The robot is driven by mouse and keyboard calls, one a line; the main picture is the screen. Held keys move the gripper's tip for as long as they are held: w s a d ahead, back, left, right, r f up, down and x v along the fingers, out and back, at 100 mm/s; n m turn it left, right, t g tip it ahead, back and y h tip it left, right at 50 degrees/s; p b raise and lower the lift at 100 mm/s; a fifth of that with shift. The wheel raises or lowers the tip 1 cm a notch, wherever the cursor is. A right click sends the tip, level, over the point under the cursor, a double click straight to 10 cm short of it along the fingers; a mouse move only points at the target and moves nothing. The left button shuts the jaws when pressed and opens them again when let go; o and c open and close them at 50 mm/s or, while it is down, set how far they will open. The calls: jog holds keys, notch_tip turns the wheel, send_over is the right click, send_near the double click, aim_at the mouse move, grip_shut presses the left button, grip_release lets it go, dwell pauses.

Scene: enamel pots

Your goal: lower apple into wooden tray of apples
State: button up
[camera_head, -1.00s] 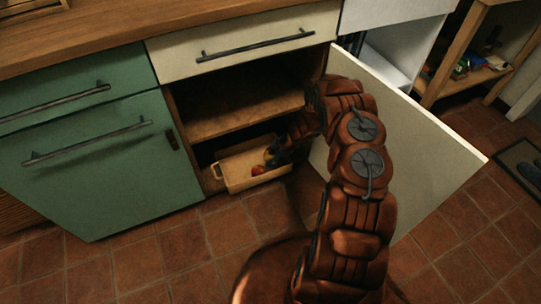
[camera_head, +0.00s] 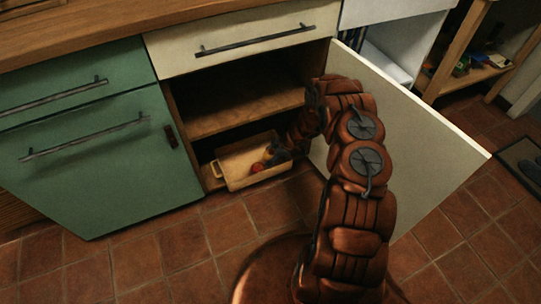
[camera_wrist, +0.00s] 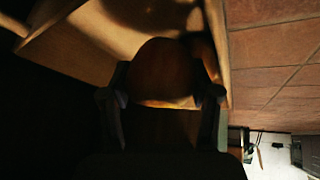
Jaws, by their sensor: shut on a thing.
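The wooden tray (camera_head: 236,160) sits low in the open cabinet, near its front edge. A red apple (camera_head: 257,168) shows inside the tray near its front wall. My gripper (camera_head: 270,156) is over the right part of the tray, and its fingertips look to be within the tray's outline. A reddish patch (camera_wrist: 207,56) shows by the tray wall, partly hidden. The held apple's underside is hidden.
A shelf (camera_head: 245,110) spans the cabinet above the tray. The open cream door (camera_head: 420,150) stands close to the right of my arm. A green cabinet (camera_head: 95,165) is at the left. The tiled floor (camera_head: 150,260) in front is clear.

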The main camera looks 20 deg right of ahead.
jog(key=shift+f+b, duration=0.75)
jog(key=shift+f, duration=0.5)
dwell(0.8)
jog(key=o, duration=1.3)
jog(key=v, duration=1.2)
